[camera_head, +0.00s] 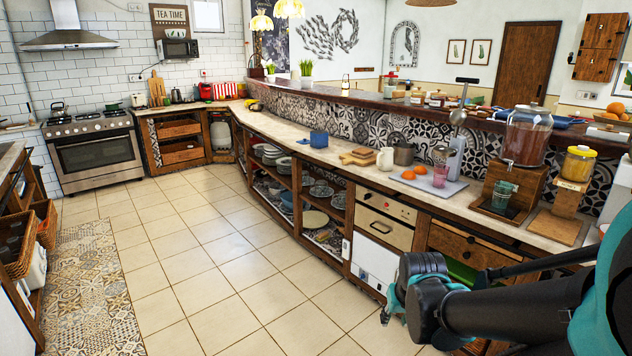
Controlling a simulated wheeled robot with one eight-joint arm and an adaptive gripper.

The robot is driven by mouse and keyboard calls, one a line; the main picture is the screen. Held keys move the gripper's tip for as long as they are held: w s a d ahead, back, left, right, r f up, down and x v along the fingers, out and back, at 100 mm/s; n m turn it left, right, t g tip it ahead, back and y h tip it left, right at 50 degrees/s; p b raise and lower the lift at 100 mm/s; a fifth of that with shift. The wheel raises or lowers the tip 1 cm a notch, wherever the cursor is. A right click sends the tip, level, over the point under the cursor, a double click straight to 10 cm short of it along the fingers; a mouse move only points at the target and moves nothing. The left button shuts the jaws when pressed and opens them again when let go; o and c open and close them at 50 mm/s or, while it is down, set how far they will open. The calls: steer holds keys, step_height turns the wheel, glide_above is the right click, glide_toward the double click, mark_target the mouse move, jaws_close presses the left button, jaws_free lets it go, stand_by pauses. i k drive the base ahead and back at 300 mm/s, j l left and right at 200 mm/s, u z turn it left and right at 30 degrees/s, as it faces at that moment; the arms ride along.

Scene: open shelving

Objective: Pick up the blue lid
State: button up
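I cannot single out a blue lid with certainty. A flat, dark blue round thing (560,122) lies on the raised bar ledge at the right; it is too small to tell whether it is a lid or a dish. A blue cup-like thing (318,139) stands on the lower counter, and a blue bowl-like thing (287,199) sits on the open shelf below. My black and teal arm reaches in from the lower right, in front of the cabinets.
The long counter (345,172) carries cutting boards, oranges (409,175), a pitcher (385,158), a drink dispenser (526,137) and a yellow-lidded jar (578,164). My arm hides part of the lower right cabinets. The tiled floor (215,255) at centre left is clear.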

mark_target(319, 138)
steer(key=i+j, duration=0.45)
steer(key=i, duration=0.15)
steer(key=i+j, duration=0.4)
steer(key=i, duration=0.15)
steer(key=i+j, duration=0.45)
steer(key=i, duration=0.15)
steer(key=l+z, duration=0.05)
